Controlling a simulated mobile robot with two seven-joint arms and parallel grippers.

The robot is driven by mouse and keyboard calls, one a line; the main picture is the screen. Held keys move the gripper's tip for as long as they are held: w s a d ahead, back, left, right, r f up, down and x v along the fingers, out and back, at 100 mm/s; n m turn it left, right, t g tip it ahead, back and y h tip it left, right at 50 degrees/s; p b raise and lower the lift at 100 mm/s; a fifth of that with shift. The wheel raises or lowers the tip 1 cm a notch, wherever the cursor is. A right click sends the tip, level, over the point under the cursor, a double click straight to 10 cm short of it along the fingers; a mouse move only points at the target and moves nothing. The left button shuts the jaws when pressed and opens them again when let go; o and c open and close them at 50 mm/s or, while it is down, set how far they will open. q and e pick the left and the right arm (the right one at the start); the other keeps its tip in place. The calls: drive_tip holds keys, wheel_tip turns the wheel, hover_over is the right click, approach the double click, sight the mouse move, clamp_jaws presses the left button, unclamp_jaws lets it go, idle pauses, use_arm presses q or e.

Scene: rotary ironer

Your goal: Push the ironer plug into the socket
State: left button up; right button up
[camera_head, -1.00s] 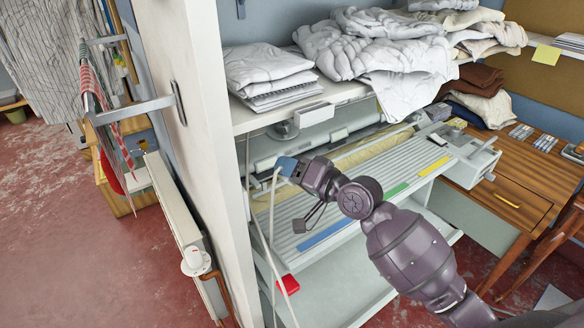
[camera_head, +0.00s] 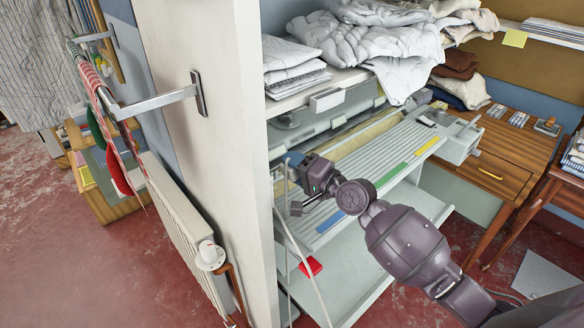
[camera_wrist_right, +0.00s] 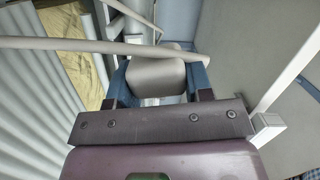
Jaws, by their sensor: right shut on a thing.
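My right gripper (camera_head: 297,160) is at the left end of the ironer (camera_head: 365,168), close beside the white upright panel. In the right wrist view its two blue fingers (camera_wrist_right: 158,82) are shut on the plug (camera_wrist_right: 158,72), a rounded grey block. A pale cord (camera_wrist_right: 80,46) crosses over the plug there. In the head view the plug is mostly hidden by the gripper, and the cord (camera_head: 294,240) hangs below it. I cannot make out the socket in either view. My left gripper is not in view.
The white upright panel (camera_head: 215,120) stands just left of the gripper. A shelf (camera_head: 292,103) with folded laundry (camera_head: 375,45) overhangs the ironer. A red piece (camera_head: 310,266) shows low on the ironer's left. A wooden desk (camera_head: 500,150) stands at right.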

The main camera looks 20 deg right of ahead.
drive_tip(key=shift+w+r+m, duration=0.1)
drive_tip(key=shift+r+m, duration=0.25)
drive_tip(key=shift+m, duration=0.55)
drive_tip(key=shift+d+m+t, duration=0.25)
drive_tip(key=shift+m+t, duration=0.05)
drive_tip(key=shift+m, duration=0.3)
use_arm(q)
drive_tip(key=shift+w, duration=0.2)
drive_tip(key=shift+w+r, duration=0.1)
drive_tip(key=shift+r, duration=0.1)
use_arm(e)
drive_tip(key=shift+a, duration=0.1)
drive_tip(key=shift+a, duration=0.2)
drive_tip(key=shift+s+a+r+p, duration=0.1)
drive_tip(key=shift+s+a+p, duration=0.15)
drive_tip(key=shift+a+p, duration=0.3)
drive_tip(key=shift+s+a+r+p, duration=0.1)
drive_tip(key=shift+s+a+p, duration=0.2)
drive_tip(key=shift+a, duration=0.3)
use_arm(q)
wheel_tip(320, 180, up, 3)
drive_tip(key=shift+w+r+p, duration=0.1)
drive_tip(key=shift+p, duration=0.5)
use_arm(e)
drive_tip(key=a, duration=0.1)
drive_tip(key=s+a, duration=0.1)
drive_tip(key=shift+a+f, duration=0.2)
drive_tip(key=shift+a, duration=0.15)
